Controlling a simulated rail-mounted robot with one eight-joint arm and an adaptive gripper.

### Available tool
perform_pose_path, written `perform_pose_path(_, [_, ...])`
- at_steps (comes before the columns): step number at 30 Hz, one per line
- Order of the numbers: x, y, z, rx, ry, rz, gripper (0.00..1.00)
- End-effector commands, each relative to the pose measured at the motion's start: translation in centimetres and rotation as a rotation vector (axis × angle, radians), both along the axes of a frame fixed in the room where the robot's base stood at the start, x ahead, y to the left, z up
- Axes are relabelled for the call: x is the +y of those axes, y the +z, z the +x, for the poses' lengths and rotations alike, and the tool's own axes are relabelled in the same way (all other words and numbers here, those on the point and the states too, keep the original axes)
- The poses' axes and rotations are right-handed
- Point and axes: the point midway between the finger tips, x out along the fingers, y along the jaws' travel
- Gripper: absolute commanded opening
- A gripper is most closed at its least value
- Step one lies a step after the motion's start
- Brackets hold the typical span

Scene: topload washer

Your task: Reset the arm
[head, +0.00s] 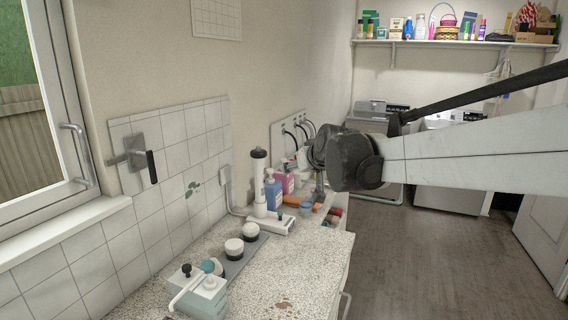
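My arm (470,155) reaches in from the right edge, pale with dark joints. Its dark end joint (355,162) is over the far end of the counter, in front of the washers. My gripper's fingers cannot be made out; they seem hidden behind the dark joints. Whether the gripper is open or shut, or holds anything, does not show.
A speckled counter (285,265) runs along the left wall with bottles, jars and a white dispenser (200,295). Two washer-like machines stand at the back, one grey (378,112), one white (445,195). A shelf (450,43) hangs above. The floor (440,270) is clear.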

Motion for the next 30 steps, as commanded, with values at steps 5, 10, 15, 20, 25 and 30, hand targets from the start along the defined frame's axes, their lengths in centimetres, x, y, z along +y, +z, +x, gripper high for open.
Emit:
perform_pose_path(5, [-3.3,0.0,-6.6,0.059,-0.037,-0.014,0.54])
perform_pose_path(10, [-6.1,-0.8,-12.7,0.116,-0.075,-0.026,0.54])
perform_pose_path(15, [-8.6,-2.3,-18.9,0.174,-0.116,-0.037,0.54])
perform_pose_path(20, [-10.7,-4.4,-24.7,0.228,-0.156,-0.047,0.54])
perform_pose_path(25, [-12.7,-7.3,-30.7,0.283,-0.203,-0.057,0.54])
perform_pose_path(30, [-14.3,-10.4,-35.9,0.336,-0.249,-0.067,0.54])
